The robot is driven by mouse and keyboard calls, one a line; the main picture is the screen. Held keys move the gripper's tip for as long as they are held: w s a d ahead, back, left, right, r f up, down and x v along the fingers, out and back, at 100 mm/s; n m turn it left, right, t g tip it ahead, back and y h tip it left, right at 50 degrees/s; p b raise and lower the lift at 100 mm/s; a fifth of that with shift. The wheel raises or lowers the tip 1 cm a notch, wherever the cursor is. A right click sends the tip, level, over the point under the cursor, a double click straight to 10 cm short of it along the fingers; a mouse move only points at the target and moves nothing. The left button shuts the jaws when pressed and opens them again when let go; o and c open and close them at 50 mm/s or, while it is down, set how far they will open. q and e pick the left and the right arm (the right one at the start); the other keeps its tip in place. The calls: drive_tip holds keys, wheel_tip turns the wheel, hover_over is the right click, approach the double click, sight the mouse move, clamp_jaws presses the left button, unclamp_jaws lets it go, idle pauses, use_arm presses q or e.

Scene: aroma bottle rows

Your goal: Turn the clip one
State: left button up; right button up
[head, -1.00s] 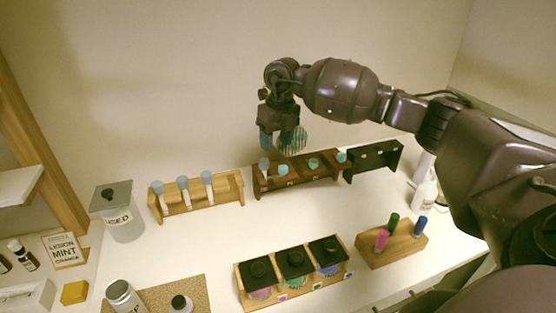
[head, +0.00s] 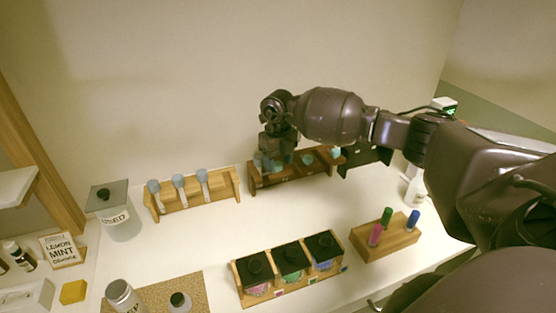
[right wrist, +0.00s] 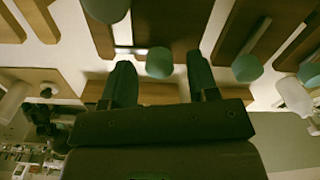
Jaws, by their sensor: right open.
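A dark brown wooden rack (head: 290,181) stands near the back wall and holds several pieces with teal round tops. I cannot tell for certain which is the clip. My right gripper (head: 275,165) is over the left part of this rack, pointing down. In the right wrist view its two fingers (right wrist: 161,85) are apart, and one teal round top (right wrist: 159,62) sits between them, slightly beyond the tips, with no clear contact. A second teal top (right wrist: 247,68) is to the right of the fingers. The gripper hides part of the rack in the head view. My left gripper is not in view.
A lighter rack (head: 222,190) with several grey-topped tubes stands to the left. A black rack (head: 366,161) is to the right. In front are a tray of black-lidded jars (head: 242,285) and a block with coloured vials (head: 385,241). The table's middle is clear.

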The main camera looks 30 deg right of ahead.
drive_tip(key=shift+f, duration=0.25)
drive_tip(key=c, duration=0.9)
